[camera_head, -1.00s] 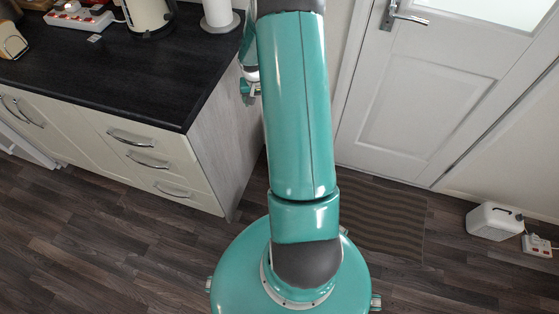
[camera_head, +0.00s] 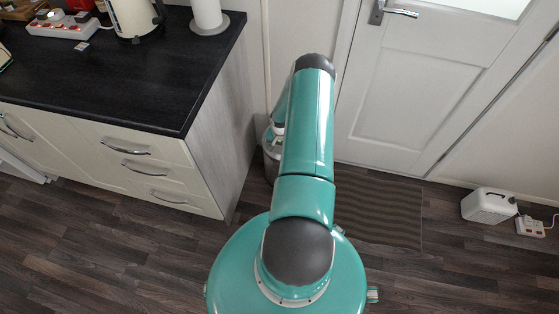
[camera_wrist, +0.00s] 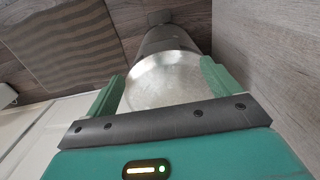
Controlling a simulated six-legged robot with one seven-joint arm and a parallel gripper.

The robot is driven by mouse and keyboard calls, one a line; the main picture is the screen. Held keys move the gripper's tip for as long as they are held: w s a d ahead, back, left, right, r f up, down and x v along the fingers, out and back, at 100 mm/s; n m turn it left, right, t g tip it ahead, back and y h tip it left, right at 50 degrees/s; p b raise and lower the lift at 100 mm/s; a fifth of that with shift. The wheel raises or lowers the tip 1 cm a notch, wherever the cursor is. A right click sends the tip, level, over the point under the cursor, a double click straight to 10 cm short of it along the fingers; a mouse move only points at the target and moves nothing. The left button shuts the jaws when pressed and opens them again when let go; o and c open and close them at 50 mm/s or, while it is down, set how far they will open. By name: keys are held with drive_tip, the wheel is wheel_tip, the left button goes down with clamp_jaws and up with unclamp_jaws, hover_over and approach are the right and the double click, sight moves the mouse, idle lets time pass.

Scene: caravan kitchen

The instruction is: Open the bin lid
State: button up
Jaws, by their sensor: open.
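The bin (camera_wrist: 168,40) is a grey metal cylinder with a round, shiny, flat lid (camera_wrist: 165,78), and the lid looks shut. In the wrist view my gripper (camera_wrist: 160,90) is open, with one green finger on each side of the lid in the picture. Nothing is between the fingers except the view of the lid; I cannot tell whether they touch it. In the head view a part of the bin (camera_head: 270,158) shows between the cabinet end and my arm.
The cabinet (camera_head: 150,160) with a dark worktop (camera_head: 130,75) stands left of the bin. A white door (camera_head: 415,90) and a striped mat (camera_head: 385,215) are to the right. A white box-shaped item (camera_head: 488,205) and a socket strip (camera_head: 530,226) lie at far right.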

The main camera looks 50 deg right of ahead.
wheel_tip(320, 180, down, 10)
drive_tip(key=shift+f, duration=0.1)
idle(0.4)
drive_tip(key=c, duration=1.4)
